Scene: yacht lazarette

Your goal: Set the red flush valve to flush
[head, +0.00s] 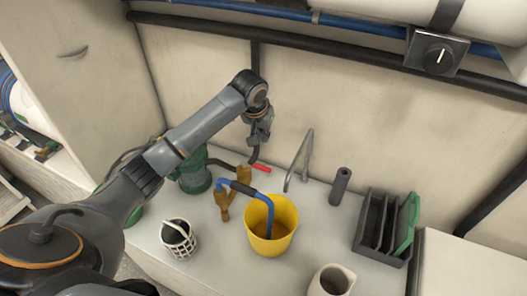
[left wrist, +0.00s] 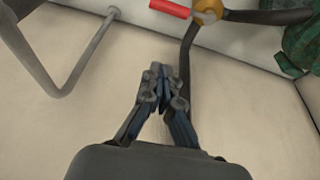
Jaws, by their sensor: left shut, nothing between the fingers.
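The red valve handle (head: 261,168) shows in the head view at the back of the white counter, below my left gripper. In the left wrist view the red handle (left wrist: 170,8) is at the top edge, partly cut off, joined to a brass valve body (left wrist: 208,11) on a dark pipe. My left gripper (head: 257,140) is shut and empty, in front of the back wall and above the handle. In the left wrist view its fingertips (left wrist: 161,72) are together, and they appear apart from the handle. My right gripper is not in view.
A yellow bucket (head: 283,222) holds the end of a blue hose (head: 236,186) from a brass fitting (head: 224,202). A green strainer (head: 194,180), white basket (head: 178,240), bent metal tube (head: 301,163), black cylinder (head: 340,186), and black rack (head: 368,239) stand around it.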

